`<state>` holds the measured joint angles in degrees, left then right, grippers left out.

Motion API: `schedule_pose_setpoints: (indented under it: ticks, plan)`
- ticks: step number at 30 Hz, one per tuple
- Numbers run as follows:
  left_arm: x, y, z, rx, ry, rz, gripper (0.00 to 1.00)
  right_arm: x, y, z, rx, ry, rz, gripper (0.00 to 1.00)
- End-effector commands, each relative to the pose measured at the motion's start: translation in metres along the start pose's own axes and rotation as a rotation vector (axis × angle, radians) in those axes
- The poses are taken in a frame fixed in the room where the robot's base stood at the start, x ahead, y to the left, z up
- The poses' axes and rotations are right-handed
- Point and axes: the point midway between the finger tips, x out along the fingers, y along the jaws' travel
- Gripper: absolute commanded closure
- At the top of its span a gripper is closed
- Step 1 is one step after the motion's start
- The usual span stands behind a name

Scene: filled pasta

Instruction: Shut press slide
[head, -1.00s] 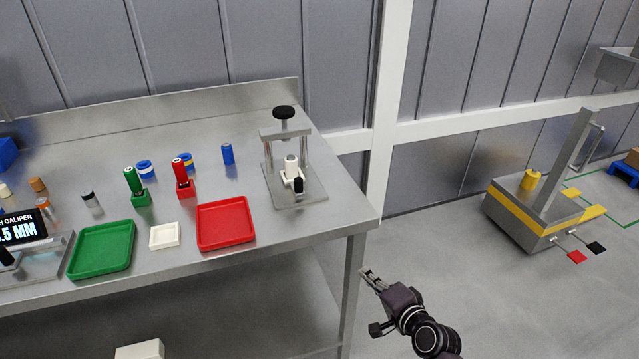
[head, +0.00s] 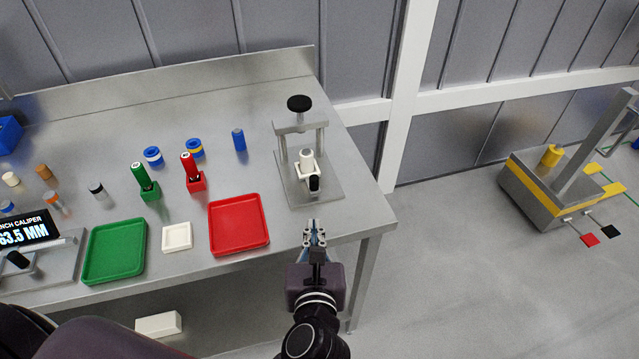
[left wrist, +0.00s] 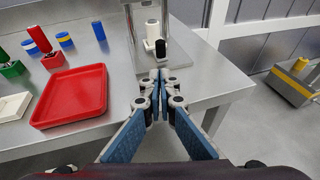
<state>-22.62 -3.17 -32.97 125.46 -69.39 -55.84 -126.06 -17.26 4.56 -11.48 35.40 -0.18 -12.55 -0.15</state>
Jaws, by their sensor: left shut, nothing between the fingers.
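The press (head: 318,187) stands at the right end of the metal bench, with a grey base plate, two posts, a crossbar and a black top knob (head: 299,103). Its white slide (head: 306,165) sits low between the posts, with a black handle (head: 314,184) facing the bench's front edge. In the left wrist view the handle (left wrist: 160,49) is just beyond my fingertips. My left gripper (head: 315,224) is shut and empty over the front edge of the bench, pointing at the handle, with a gap between them. My right gripper is not in view.
A red tray (head: 239,246) lies left of my left gripper, then a small white tray (head: 177,248) and a green tray (head: 90,258). Red and green holders with cylinders stand behind them. The bench (head: 362,207) is bare right of the press.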

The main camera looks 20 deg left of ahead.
Motion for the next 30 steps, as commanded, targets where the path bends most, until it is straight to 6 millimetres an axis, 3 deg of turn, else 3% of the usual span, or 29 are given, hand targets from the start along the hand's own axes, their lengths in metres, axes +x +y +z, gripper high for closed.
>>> schedule_pose_setpoints:
  ticks: [18,24,30]
  plan:
    - [0.115,-0.001,0.008,-0.003,0.0,-0.002,1.0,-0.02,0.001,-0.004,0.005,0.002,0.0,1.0]
    - [0.131,-0.001,0.011,-0.003,0.001,-0.002,1.0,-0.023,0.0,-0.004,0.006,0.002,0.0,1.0]
    - [0.134,-0.001,0.011,-0.003,0.001,-0.003,1.0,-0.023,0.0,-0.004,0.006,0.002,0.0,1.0]
